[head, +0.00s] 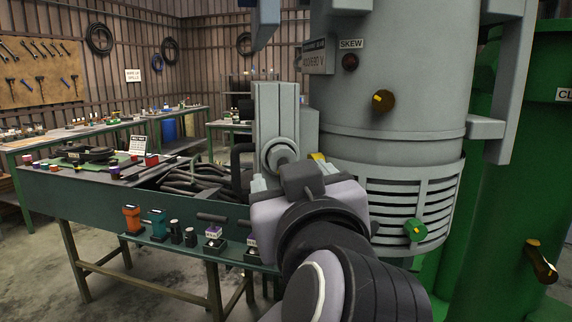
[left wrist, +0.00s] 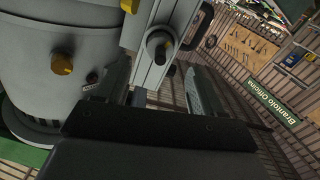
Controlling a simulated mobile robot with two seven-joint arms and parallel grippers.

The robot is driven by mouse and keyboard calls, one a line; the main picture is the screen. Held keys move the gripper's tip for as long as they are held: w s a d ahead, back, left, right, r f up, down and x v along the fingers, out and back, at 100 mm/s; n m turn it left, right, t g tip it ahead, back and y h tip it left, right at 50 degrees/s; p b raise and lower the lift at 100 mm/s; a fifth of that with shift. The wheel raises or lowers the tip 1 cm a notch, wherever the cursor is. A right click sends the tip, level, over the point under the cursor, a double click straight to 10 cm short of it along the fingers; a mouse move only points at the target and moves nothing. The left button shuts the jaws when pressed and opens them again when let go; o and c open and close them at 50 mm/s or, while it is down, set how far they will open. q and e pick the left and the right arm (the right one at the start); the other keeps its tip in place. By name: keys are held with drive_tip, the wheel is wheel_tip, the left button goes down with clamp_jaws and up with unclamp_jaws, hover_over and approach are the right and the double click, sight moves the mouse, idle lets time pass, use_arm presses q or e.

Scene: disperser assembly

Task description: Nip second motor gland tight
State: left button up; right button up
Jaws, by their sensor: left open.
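The large grey motor (head: 395,50) stands at the right of the head view and fills the left of the left wrist view (left wrist: 45,50). A pale grey box (head: 279,115) is on its left side. A round gland-like fitting (head: 279,155) sticks out of the box; it shows with a dark round end in the left wrist view (left wrist: 158,46). My left gripper (head: 289,176) is just below this fitting. In the left wrist view its fingers stand apart, one on each side of the fitting's line, with nothing seen between them. Contact cannot be told. My right gripper is out of view.
A brass-tipped knob (head: 381,101) and a green knob (head: 415,229) stick out of the motor. A green bench (head: 80,205) with tools stands to the left. A green tank (head: 525,170) stands at the right.

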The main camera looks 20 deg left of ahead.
sight(285, 160)
use_arm(q)
drive_tip(key=p+x, duration=0.1)
drive_tip(key=x, duration=0.4)
drive_tip(key=shift+w+a, duration=0.1)
drive_tip(key=shift+w+a+p, duration=0.2)
drive_tip(key=shift+w+p, duration=0.15)
drive_tip(key=shift+w, duration=0.25)
drive_tip(key=c, duration=1.1)
